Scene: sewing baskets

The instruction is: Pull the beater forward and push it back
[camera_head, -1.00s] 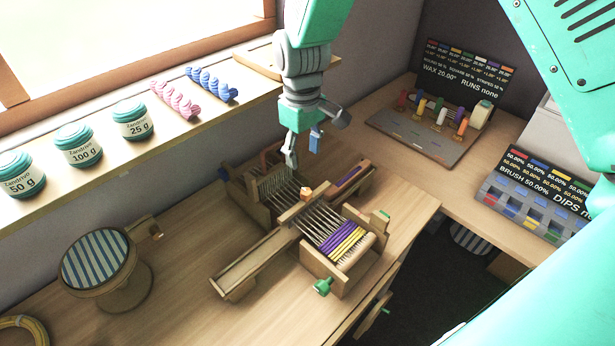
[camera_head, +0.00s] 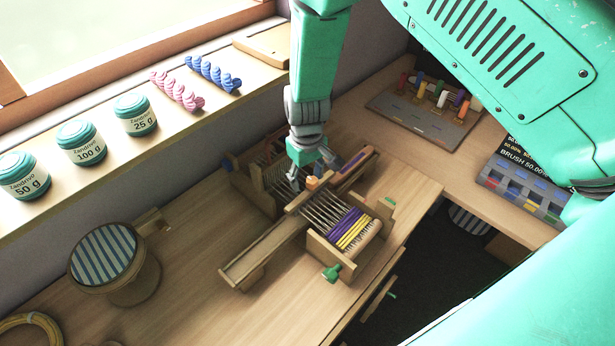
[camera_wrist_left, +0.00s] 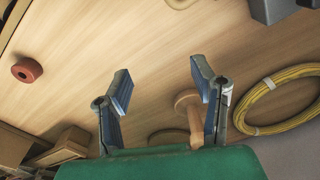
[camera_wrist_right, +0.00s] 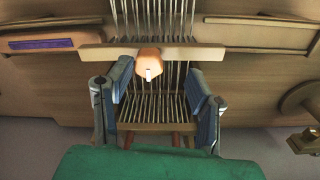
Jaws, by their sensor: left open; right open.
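The small wooden loom (camera_head: 350,262) stands on the table, with purple and yellow weaving at its front. The beater (camera_wrist_right: 95,53) is a wooden bar across the warp threads with an orange knob (camera_wrist_right: 149,62) at its middle; the knob also shows in the head view (camera_head: 312,182). My right gripper (camera_wrist_right: 160,80) is open behind the beater, its fingers to either side just short of the knob. It hangs low over the back of the loom in the head view (camera_head: 303,178). My left gripper (camera_wrist_left: 161,80) is open and empty above the table, outside the head view.
A wooden stool-like spool with a striped top (camera_head: 106,252) stands left of the loom. A yellow coil (camera_wrist_left: 278,100) lies on the table. Jars (camera_head: 82,143) and twisted skeins (camera_head: 213,74) sit on the sill. A peg board (camera_head: 425,118) is at the back right.

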